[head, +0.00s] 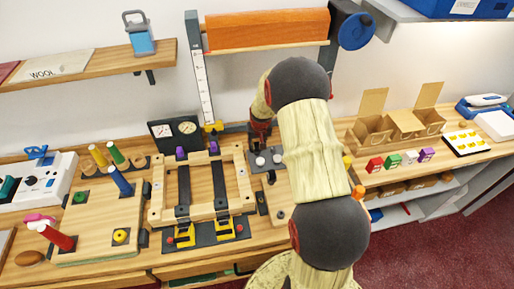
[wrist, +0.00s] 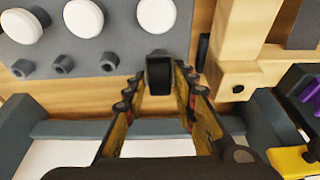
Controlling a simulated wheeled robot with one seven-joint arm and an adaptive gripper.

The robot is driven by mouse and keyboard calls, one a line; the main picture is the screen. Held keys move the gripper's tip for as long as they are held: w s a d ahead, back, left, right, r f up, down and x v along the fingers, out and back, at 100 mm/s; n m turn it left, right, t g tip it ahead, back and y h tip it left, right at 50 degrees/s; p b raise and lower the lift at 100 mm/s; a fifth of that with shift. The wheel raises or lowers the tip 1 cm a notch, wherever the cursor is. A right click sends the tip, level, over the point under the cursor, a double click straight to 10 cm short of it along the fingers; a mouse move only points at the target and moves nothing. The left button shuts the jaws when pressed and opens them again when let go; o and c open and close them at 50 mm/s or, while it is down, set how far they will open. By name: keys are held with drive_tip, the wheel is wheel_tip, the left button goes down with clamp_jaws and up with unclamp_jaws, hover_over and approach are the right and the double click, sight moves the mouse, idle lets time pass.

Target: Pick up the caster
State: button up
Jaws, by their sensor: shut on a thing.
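The caster (wrist: 159,74), a small black wheel, sits between the fingertips of my gripper (wrist: 161,88) in the wrist view. The fingers are shut on it from both sides, at the edge of a dark grey plate (wrist: 75,52). I cannot tell whether the caster still touches the plate or the wood. In the head view my gripper (head: 261,136) is behind the wooden frame and above the grey plate (head: 262,165); the caster cannot be made out there.
White round knobs (wrist: 84,17) and several dark nuts (wrist: 63,64) are on the plate. A wooden clamp frame (head: 201,185) with black straps stands to the left. Cardboard boxes (head: 372,130) and small coloured blocks (head: 374,165) are at the right. A ruler (head: 202,85) stands behind.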

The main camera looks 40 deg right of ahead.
sight(257, 144)
drive_tip(key=c, duration=0.4)
drive_tip(key=shift+r, duration=0.1)
drive_tip(key=shift+r, duration=0.2)
drive_tip(key=v, duration=0.3)
drive_tip(key=shift+w+d+r, duration=0.15)
drive_tip(key=shift+w, duration=0.05)
drive_tip(key=s+a+r, duration=0.1)
drive_tip(key=s+r, duration=0.2)
drive_tip(key=s, duration=0.1)
drive_tip(key=s+a+r+p, duration=0.1)
drive_tip(key=s+r, duration=0.2)
drive_tip(key=s, duration=0.2)
drive_tip(key=s+a+r, duration=0.1)
drive_tip(key=s+r, duration=0.2)
drive_tip(key=s, duration=0.1)
drive_tip(key=shift+s+r+p, duration=0.1)
drive_tip(key=shift+s+p, duration=0.05)
drive_tip(key=shift+p, duration=0.25)
